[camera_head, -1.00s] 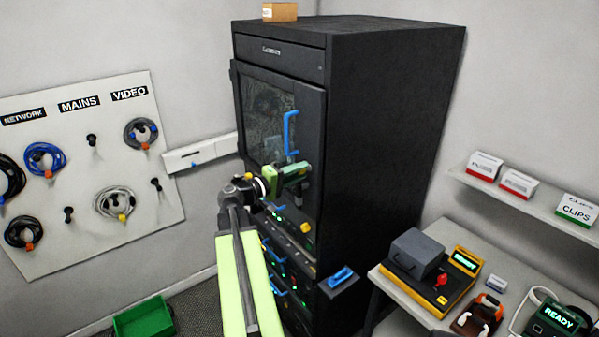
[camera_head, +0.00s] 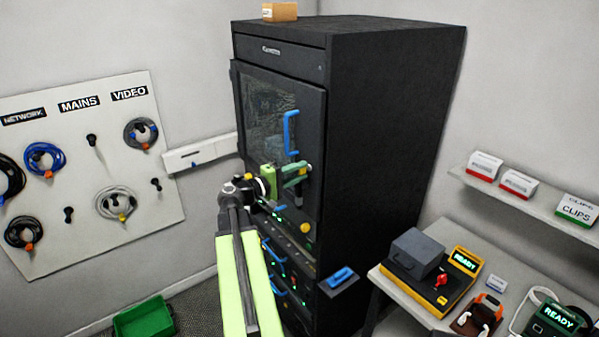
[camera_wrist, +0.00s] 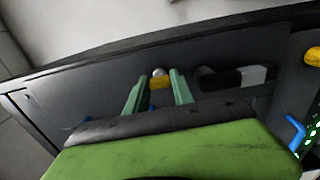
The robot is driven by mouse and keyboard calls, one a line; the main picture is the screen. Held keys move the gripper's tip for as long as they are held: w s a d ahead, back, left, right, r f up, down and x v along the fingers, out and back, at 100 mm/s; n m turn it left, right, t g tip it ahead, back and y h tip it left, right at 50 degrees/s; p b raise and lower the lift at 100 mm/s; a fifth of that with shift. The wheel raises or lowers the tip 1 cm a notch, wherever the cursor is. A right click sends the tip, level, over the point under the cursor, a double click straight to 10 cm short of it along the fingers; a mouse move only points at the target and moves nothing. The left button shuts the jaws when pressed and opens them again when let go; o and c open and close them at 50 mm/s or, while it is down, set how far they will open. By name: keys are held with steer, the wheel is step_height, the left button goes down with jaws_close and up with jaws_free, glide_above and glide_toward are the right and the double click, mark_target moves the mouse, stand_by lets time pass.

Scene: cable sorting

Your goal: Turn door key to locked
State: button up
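The tall black rack cabinet (camera_head: 385,120) has a glazed front door with a blue handle (camera_head: 291,134). The door looks shut, or nearly so. A small yellow key (camera_wrist: 160,82) shows in the wrist view, with a silver round part just beyond it on the dark door face. My gripper (camera_head: 300,178) is at the door, below the blue handle. In the wrist view its two green fingers (camera_wrist: 160,80) stand apart, with the yellow key between their tips. I cannot tell whether they press on it. The lock's markings are not readable.
A yellow knob (camera_head: 306,228) is low on the rack front. A blue-handled part (camera_head: 340,277) juts out at the rack's lower right. A bench (camera_head: 395,290) with devices stands at right. A cable board (camera_head: 75,110) hangs at left, and a green bin (camera_head: 143,318) sits on the floor.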

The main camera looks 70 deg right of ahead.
steer(key=o, duration=0.5)
steer(key=shift+s, duration=0.2)
steer(key=shift+c, duration=0.2)
steer(key=shift+w, duration=0.1)
steer(key=v, duration=1.7)
steer(key=shift+a, duration=0.25)
steer(key=shift+f, duration=0.1)
